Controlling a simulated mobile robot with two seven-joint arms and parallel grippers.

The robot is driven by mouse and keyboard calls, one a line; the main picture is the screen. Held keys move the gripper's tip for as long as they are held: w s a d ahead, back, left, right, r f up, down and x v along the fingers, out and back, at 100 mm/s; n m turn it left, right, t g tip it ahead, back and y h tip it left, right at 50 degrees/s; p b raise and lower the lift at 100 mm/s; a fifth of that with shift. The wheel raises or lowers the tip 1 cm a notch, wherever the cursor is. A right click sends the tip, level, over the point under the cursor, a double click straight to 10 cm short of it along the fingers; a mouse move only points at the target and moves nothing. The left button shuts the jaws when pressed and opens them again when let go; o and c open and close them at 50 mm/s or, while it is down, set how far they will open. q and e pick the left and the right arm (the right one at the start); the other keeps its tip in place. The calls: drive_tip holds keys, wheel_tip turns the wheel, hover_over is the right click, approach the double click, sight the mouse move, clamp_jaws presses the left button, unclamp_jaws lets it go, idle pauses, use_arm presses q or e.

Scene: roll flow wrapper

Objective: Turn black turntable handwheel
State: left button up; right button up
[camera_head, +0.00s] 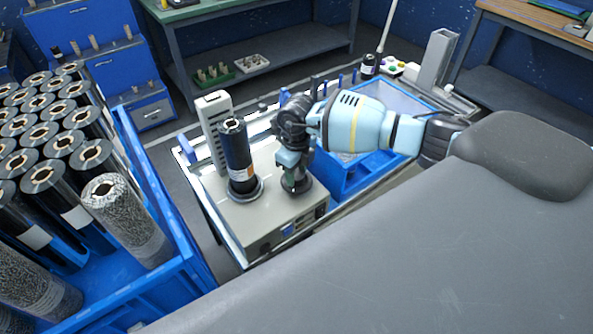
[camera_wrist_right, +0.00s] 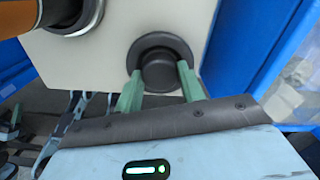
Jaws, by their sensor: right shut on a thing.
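The black handwheel (camera_wrist_right: 160,66) is a round knob on the pale top of the wrapper machine (camera_head: 262,221). In the right wrist view my right gripper (camera_wrist_right: 159,82) has its two green fingers on either side of the knob, shut on it. In the head view my right gripper (camera_head: 296,180) points down at the machine top and mostly hides the handwheel. A black film roll (camera_head: 235,155) stands upright on a round turntable base (camera_head: 246,190) to the left of the gripper. My left gripper is not in view.
A blue crate (camera_head: 185,255) full of black rolls stands at the left. A grey slotted upright (camera_head: 213,125) stands behind the roll. A large grey surface fills the lower right.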

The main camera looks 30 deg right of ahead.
sight(297, 174)
drive_tip(key=o, duration=1)
drive_tip(key=shift+r, duration=3.95)
